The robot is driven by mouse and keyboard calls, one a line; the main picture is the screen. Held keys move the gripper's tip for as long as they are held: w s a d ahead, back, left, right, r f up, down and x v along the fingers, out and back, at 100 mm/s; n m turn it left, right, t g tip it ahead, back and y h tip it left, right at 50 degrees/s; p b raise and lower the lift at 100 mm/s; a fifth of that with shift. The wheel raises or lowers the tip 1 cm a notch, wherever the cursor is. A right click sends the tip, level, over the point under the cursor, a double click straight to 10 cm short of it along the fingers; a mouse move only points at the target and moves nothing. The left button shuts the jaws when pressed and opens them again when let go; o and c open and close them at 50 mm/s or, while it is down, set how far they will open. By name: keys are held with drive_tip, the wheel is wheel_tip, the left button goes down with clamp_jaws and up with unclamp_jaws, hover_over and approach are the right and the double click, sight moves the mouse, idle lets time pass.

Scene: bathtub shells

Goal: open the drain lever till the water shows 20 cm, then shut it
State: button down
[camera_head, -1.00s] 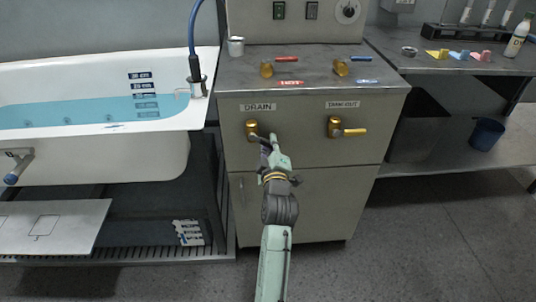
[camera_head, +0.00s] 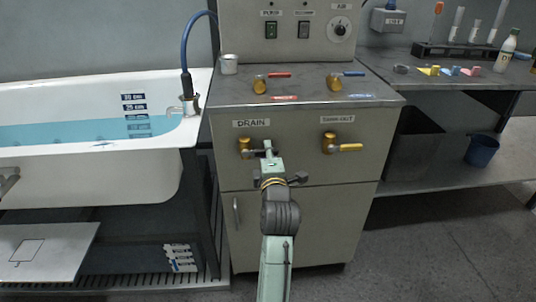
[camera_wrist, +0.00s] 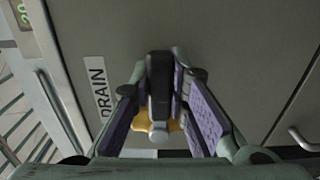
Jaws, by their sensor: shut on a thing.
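The drain valve (camera_head: 244,145) is a brass body with a dark lever, under the DRAIN label (camera_head: 252,123) on the grey cabinet. Its lever points roughly to the right. My gripper (camera_head: 267,150) is shut on the lever's outer part. In the wrist view the dark lever (camera_wrist: 160,82) stands between the purple-padded fingers of my gripper (camera_wrist: 162,62), with the brass body partly hidden behind. The white bathtub (camera_head: 165,165) holds blue water (camera_head: 60,131). The 30 cm and 25 cm marks (camera_head: 134,102) show above the water; the surface lies near the mark below them.
A second brass valve (camera_head: 329,142) with a yellow lever is to the right on the cabinet front. A blue bucket (camera_head: 482,151) sits on the right shelf.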

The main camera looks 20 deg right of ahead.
drive_tip(key=shift+r, duration=0.1)
drive_tip(key=c, duration=1.5)
unclamp_jaws()
drive_tip(key=v, duration=1.2)
